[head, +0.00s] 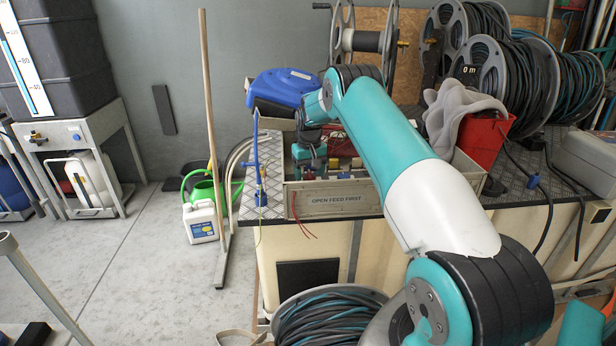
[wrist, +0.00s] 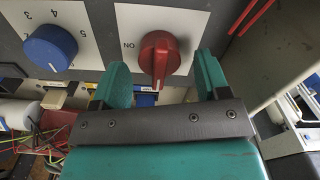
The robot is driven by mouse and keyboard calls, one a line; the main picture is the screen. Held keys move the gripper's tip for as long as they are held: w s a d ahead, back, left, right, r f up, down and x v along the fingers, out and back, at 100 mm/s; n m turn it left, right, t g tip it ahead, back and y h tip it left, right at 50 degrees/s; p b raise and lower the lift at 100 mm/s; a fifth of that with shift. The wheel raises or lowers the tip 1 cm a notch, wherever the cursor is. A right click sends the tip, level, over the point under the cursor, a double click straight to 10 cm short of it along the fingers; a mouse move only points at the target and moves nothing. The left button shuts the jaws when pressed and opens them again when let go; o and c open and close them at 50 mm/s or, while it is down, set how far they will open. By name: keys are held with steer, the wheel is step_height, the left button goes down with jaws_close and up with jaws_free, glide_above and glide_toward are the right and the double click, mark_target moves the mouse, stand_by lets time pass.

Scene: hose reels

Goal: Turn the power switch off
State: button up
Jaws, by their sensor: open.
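The power switch, a red rotary knob (wrist: 158,50), sits on a white plate in the upper middle of the wrist view. Its raised grip runs up and down the picture. An "ON" label, upside down in the picture, is left of it; I see no OFF label. My gripper (wrist: 162,64) is open, with one teal finger on each side of the knob. I cannot tell whether either finger touches it. In the head view my gripper (head: 309,152) is low over the wooden box marked "OPEN FEED FIRST" (head: 335,200), and the knob cannot be made out there.
A blue numbered knob (wrist: 51,47) is left of the red one. A blue cover (head: 283,88) stands behind the box. Hose reels (head: 500,75) and a red bin (head: 483,140) are to the right.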

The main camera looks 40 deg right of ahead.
mark_target(308, 173)
step_height(308, 173, up, 16)
stand_by(0.3)
steer(key=shift+a, duration=0.1)
stand_by(0.3)
